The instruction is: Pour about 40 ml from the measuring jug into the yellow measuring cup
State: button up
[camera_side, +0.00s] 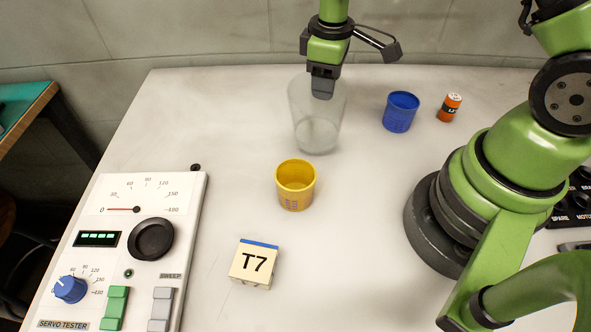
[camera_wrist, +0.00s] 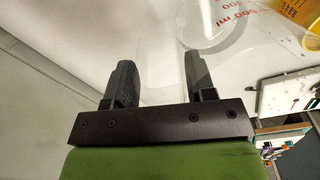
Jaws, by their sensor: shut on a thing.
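The measuring jug (camera_side: 316,128) is a clear, see-through vessel standing about upright behind the yellow measuring cup in the side view. I cannot tell whether its base touches the bench, or how much liquid is in it. In the wrist view the jug (camera_wrist: 215,22) shows red volume marks. My gripper (camera_side: 322,88) is shut on the jug near its rim; its two fingers (camera_wrist: 157,85) show in the wrist view. The yellow measuring cup (camera_side: 295,188) stands upright on the bench, in front of the jug and apart from it. Part of it shows at the wrist view's top right corner (camera_wrist: 300,12).
A blue cup (camera_side: 401,112) and an orange battery (camera_side: 450,108) stand right of the jug. A T7 block (camera_side: 254,264) lies in front of the yellow cup. The servo tester panel (camera_side: 125,250) fills the left front. The bench between cup and panel is clear.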

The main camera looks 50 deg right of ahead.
jog(key=s+a+r+t+h, duration=0.3)
jog(key=a+r+h, duration=0.4)
jog(key=shift+s+a+t, duration=0.15)
jog(key=shift+s+t, duration=0.05)
jog(key=shift+t, duration=0.2)
jog(key=shift+s+a+f+h, duration=0.2)
jog(key=shift+a+h, duration=0.15)
jog(key=shift+h, duration=0.45)
jog(key=shift+s+a+r+t+h, duration=0.2)
jog(key=shift+a+r+t+h, duration=0.2)
jog(key=shift+r+t+h, duration=0.15)
jog(key=shift+s+a+r+h, duration=0.1)
jog(key=shift+a+r+h, duration=0.1)
jog(key=shift+h, duration=0.05)
jog(key=shift+s+a+f+t+h, duration=0.1)
jog(key=shift+s+a+t+h, duration=0.05)
jog(key=shift+a+t+h, duration=0.15)
jog(key=shift+s+a+f+t+h, duration=0.1)
jog(key=shift+a+h, duration=0.1)
jog(key=shift+h, duration=0.2)
jog(key=shift+w+d, duration=0.15)
jog(key=shift+d, duration=0.25)
dwell(0.5)
jog(key=shift+a+r+h, duration=0.15)
jog(key=shift+a+h, duration=0.15)
jog(key=shift+a, duration=0.05)
dwell(1.7)
